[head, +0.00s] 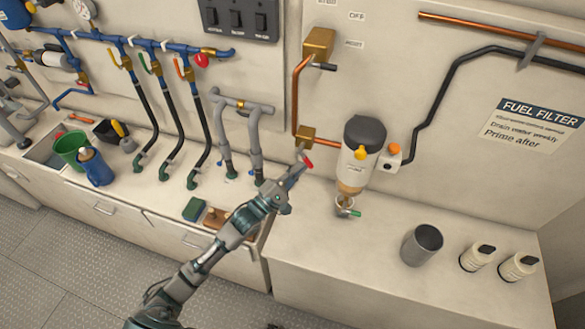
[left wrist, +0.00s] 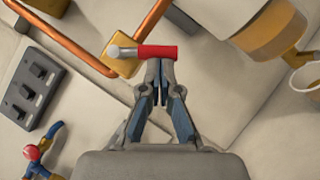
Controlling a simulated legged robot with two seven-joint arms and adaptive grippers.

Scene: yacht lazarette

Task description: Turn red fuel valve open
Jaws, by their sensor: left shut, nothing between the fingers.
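The red fuel valve handle (head: 308,162) sticks out from a brass valve body (head: 305,135) at the lower end of a copper pipe on the wall. In the left wrist view the red grip (left wrist: 157,52) points right from a silver stem, and the brass body (left wrist: 122,65) is behind it. My left gripper (head: 299,171) is shut with nothing between its fingers. In the left wrist view its fingertips (left wrist: 159,64) are at the lower edge of the red grip; I cannot tell whether they touch. My right gripper is not in view.
The fuel filter (head: 363,145) hangs just right of the valve. A brass fitting (head: 318,44) with a dark lever sits above. Grey hoses (head: 254,135) are on the left. A metal cup (head: 421,245) and two white bottles (head: 477,257) stand on the counter (head: 340,260).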

